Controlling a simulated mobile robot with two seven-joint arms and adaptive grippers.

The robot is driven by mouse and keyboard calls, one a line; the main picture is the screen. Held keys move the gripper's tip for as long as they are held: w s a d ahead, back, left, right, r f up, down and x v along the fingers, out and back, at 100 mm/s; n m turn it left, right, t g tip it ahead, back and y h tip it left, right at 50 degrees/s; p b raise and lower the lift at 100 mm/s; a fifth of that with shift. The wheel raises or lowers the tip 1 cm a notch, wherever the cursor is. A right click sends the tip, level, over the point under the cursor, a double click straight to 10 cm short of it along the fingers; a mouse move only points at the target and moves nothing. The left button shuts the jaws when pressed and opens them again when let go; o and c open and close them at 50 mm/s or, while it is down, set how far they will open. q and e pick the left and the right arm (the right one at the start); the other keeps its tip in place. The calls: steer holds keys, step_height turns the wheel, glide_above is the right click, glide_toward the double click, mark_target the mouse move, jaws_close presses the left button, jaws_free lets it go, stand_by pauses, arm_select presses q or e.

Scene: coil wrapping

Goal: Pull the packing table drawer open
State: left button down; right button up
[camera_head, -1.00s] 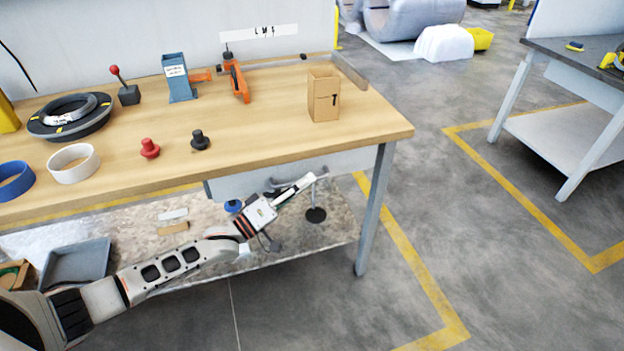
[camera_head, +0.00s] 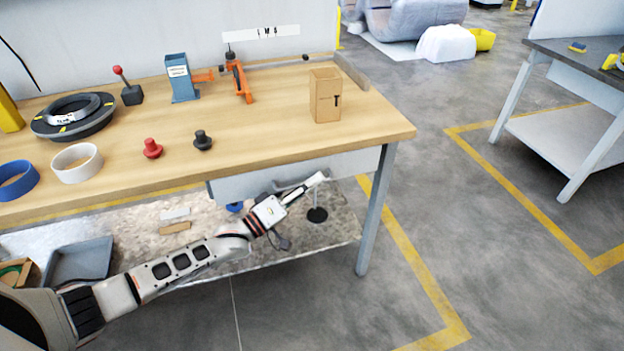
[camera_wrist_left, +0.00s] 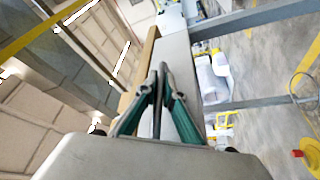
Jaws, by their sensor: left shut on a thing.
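The packing table (camera_head: 260,135) has a pale grey drawer (camera_head: 345,165) under its wooden top. The drawer front looks close to flush with the table's front edge. My left gripper (camera_head: 319,178) is at the right part of the drawer front, below the tabletop edge. In the left wrist view the two fingers (camera_wrist_left: 160,78) with green sides are close together, in front of the grey drawer surface (camera_wrist_left: 180,60). They are shut on the drawer handle, which is mostly hidden by the fingers. My right gripper is in neither view.
A table leg (camera_head: 376,205) stands right of my gripper. The floor in front is clear.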

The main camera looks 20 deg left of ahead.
arm_select(q)
steer(key=s+d+p, duration=0.4)
steer(key=s+d, duration=0.4)
steer(key=s, duration=0.3)
steer(key=s+d+p, duration=0.4)
steer(key=s+d, duration=0.3)
steer(key=s, duration=0.5)
steer(key=shift+s+d+p, duration=0.15)
steer(key=shift+d+p, duration=0.2)
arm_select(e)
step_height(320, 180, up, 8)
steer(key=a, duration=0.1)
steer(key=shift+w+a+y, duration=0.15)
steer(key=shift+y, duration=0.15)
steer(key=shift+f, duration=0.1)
arm_select(q)
steer(key=c, duration=2.4)
jaws_free()
steer(key=shift+c, duration=0.2)
steer(key=v, duration=1.2)
